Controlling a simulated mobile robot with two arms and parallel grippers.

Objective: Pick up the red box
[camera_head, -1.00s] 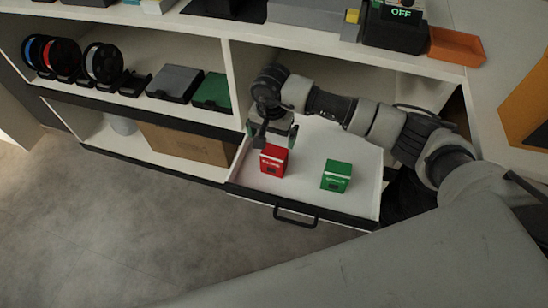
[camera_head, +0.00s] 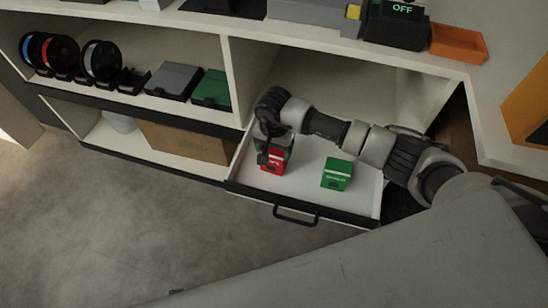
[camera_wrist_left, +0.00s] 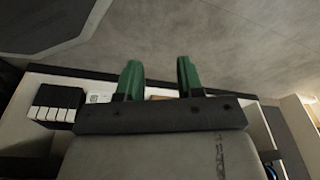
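The red box (camera_head: 273,162) stands in the open white drawer, towards its left side. Its upper part is hidden by my right gripper (camera_head: 273,146), which points down over it from above. The fingertips are at the box, but they are too covered to tell whether they are closed on it. The box appears to rest on the drawer floor. My left gripper (camera_wrist_left: 158,80) shows in the left wrist view with its two green fingers apart and nothing between them; it is not visible in the head view.
A green box (camera_head: 337,174) stands right of the red box in the drawer (camera_head: 300,197). My right arm crosses above the drawer's back part. Shelves with spools (camera_head: 62,55) and trays lie to the left. An orange bin (camera_head: 458,43) is on the counter. Open floor lies in front.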

